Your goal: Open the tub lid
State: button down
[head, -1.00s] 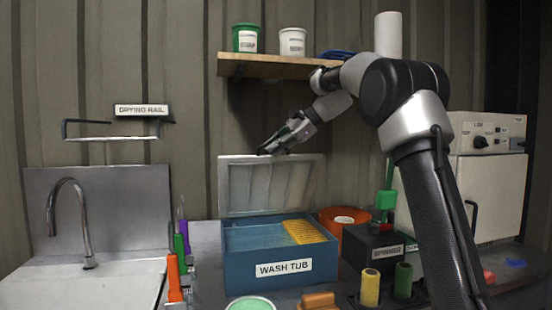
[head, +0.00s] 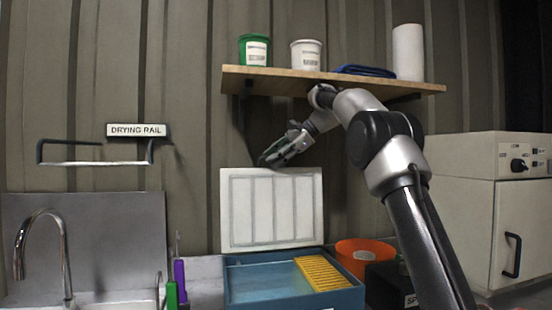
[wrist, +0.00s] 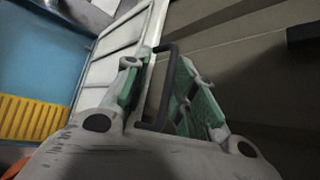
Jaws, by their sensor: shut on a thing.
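The white ribbed tub lid (head: 272,210) stands upright, open, behind the blue wash tub (head: 240,290). The lid also shows in the wrist view (wrist: 108,55), with the tub's blue inside (wrist: 40,50) beyond it. My gripper (head: 268,161) is at the lid's top edge in the head view. In the wrist view my gripper (wrist: 158,88) has its two green-padded fingers on either side of the dark lid handle (wrist: 165,88) and is shut on it. The tub's front is cut off below in the head view.
A yellow rack (head: 323,273) lies in the tub's right part. An orange bowl (head: 362,256) is right of the tub, a sink tap (head: 62,250) is left. The wall is close behind the lid.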

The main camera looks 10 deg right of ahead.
jog(key=shift+w+f, duration=0.1)
jog(key=shift+f, duration=0.4)
jog(key=c, duration=1.6)
grip_release()
jog(key=shift+o, duration=0.2)
jog(key=shift+w, duration=0.1)
jog(key=shift+r, duration=0.25)
